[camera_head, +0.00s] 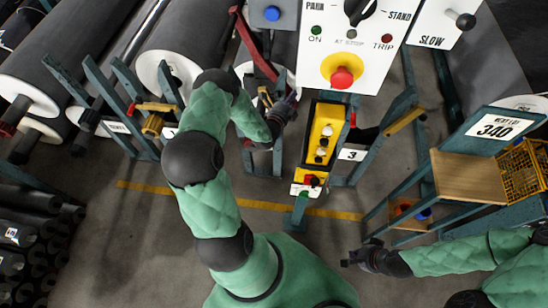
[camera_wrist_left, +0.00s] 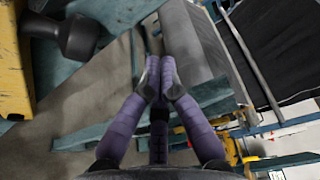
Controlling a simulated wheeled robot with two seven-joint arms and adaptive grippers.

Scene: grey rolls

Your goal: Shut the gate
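A red bar (camera_head: 250,40) slants down from the top centre in the head view, beside the roll stands. It may be the gate, but I cannot tell for sure. My left gripper (camera_head: 294,98) is at the lower end of this bar, close to a teal post.
A white control panel (camera_head: 352,40) with a red button (camera_head: 342,77) stands top centre. A yellow button box (camera_head: 322,135) hangs below it. Large grey rolls (camera_head: 75,50) lie on teal stands at left. A teal shelf cart (camera_head: 482,165) stands right.

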